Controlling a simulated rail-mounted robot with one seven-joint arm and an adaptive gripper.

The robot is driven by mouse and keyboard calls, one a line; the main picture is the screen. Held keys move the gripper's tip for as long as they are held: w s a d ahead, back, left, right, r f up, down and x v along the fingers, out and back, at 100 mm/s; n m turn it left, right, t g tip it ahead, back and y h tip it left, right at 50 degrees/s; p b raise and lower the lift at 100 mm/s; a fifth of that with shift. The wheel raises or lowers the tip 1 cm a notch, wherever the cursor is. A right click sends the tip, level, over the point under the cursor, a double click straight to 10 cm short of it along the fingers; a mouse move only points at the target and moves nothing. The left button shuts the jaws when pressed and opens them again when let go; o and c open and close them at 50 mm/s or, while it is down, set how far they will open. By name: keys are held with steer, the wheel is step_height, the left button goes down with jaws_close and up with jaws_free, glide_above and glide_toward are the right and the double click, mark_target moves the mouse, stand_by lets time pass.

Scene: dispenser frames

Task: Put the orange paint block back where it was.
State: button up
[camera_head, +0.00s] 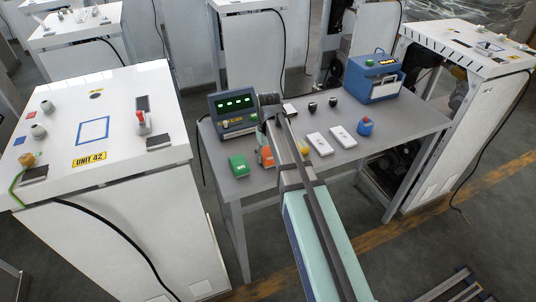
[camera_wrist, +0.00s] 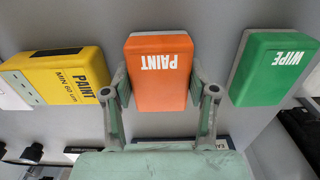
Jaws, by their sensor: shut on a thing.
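The orange paint block (camera_wrist: 158,85), with white "PAINT" lettering, is in the middle of the wrist view. My gripper (camera_wrist: 160,92) is shut on it, one finger against each side. In the head view the orange block (camera_head: 266,158) shows partly beside my arm over the grey table (camera_head: 213,150). Whether it touches the table I cannot tell. A yellow block (camera_wrist: 62,76), also marked "PAINT", is on one side of it, and a green block (camera_wrist: 272,68) marked "WIPE" is on the other. In the head view my arm hides my fingers.
A display unit with green digits (camera_head: 233,112) stands behind the blocks. A white cabinet marked "UNIT 42" (camera_head: 130,95) stands left.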

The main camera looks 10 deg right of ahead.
mark_target(268, 153)
steer(key=o, duration=1.1)
steer(key=shift+f, duration=0.1)
step_height(268, 153, up, 12)
steer(key=shift+r+b, duration=0.2)
steer(key=shift+b, duration=1)
steer(key=s+f+g, duration=0.2)
steer(key=s+f, duration=1.3)
steer(key=f, duration=0.2)
steer(key=s+f+m+g, duration=0.1)
steer(key=s+f+g, duration=0.1)
steer(key=s+f, duration=1.4)
steer(key=s+f+g, duration=0.2)
steer(key=s+f, duration=1.4)
steer(key=f, duration=0.3)
steer(key=shift+s+f+m+g, duration=0.1)
steer(key=shift+s+m+g, duration=0.1)
steer(key=shift+m+g, duration=0.2)
